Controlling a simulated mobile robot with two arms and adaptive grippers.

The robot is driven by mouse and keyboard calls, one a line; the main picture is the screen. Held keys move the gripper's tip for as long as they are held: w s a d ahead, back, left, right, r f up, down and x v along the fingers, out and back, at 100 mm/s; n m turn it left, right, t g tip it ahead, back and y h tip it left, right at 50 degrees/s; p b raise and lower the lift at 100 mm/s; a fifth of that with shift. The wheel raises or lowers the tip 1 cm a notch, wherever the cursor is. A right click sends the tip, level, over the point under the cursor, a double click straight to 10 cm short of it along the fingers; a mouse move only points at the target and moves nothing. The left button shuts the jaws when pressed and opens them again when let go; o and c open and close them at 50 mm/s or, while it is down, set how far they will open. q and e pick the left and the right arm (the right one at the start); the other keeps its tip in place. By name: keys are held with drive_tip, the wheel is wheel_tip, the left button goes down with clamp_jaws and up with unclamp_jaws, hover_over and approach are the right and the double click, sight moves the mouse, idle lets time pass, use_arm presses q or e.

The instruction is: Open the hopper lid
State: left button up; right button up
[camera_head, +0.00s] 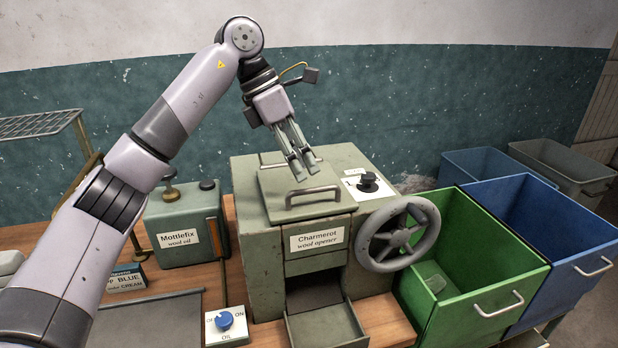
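The wool opener (264,262) is a grey-green machine labelled Charmerot in the head view. Its hopper lid (275,187) is a flat plate on top and looks closed. A metal bar handle (313,191) stands at the lid's front edge. My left gripper (305,172) points down over the lid, just behind this handle, and seems apart from it. Its two fingers look close together, and I cannot tell whether they are open or shut. The fingers and wrist hide part of the machine's back top edge. My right gripper is not in view.
A handwheel (398,234) and a black knob (368,182) are on the machine's right. An oil tank (182,226) stands to its left, with a blue-knobbed switch (225,321) in front. Green (470,300) and blue (565,300) bins stand at the right. An open tray (325,325) sits below.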

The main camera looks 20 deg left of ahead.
use_arm(q)
drive_tip(key=x, duration=0.3)
drive_tip(key=shift+s+d+f, duration=0.1)
drive_tip(key=shift+f, duration=0.05)
drive_tip(key=shift+d+f, duration=0.15)
drive_tip(key=shift+f, duration=0.15)
clamp_jaws()
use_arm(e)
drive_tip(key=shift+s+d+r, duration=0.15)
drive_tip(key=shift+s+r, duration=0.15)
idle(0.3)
